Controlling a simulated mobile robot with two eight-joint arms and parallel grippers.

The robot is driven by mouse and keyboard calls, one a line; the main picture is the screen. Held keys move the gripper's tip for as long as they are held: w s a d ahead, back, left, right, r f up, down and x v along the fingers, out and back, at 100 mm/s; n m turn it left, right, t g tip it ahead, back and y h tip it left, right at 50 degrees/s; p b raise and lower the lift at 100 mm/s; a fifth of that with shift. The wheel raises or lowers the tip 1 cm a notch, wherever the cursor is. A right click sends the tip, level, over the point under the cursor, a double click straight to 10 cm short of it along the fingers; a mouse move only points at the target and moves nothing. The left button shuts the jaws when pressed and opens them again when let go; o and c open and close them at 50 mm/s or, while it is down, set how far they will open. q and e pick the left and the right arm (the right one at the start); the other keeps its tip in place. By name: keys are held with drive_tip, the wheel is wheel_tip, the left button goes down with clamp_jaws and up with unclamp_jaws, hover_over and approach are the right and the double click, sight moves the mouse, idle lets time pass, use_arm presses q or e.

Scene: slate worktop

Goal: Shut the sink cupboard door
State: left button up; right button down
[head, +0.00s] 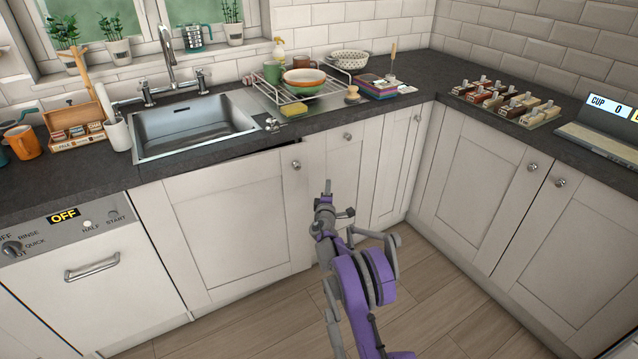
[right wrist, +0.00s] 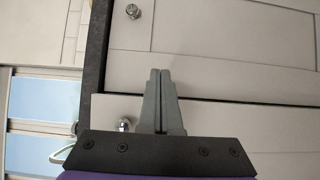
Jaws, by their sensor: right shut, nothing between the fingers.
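The white sink cupboard door (head: 237,222) is under the sink (head: 192,127) in the head view. It stands slightly ajar, with a dark gap along its top edge below the worktop. Its round knob (head: 297,164) is at the top right corner. My right gripper (head: 327,186) is shut and empty, just right of that knob and lower, in front of the neighbouring door. In the right wrist view, turned sideways, the closed fingers (right wrist: 160,74) reach past the seam between the sink door (right wrist: 240,135) and its neighbour (right wrist: 220,72). I cannot tell whether they touch anything. My left gripper is out of view.
The dishwasher (head: 90,275) with its bar handle is left of the sink door. Closed white cupboards (head: 480,165) run along the right. The dark worktop (head: 225,152) overhangs the doors and holds a dish rack (head: 297,93). The wooden floor (head: 240,325) before the door is clear.

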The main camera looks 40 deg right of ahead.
drive_tip(key=s+d, duration=0.2)
drive_tip(key=s, duration=0.2)
drive_tip(key=m+t+y+b, duration=0.5)
drive_tip(key=m+y, duration=0.3)
drive_tip(key=m, duration=0.4)
approach(296, 184)
drive_tip(key=b+x, duration=0.2)
drive_tip(key=x, duration=0.5)
drive_tip(key=shift+a+r, duration=0.15)
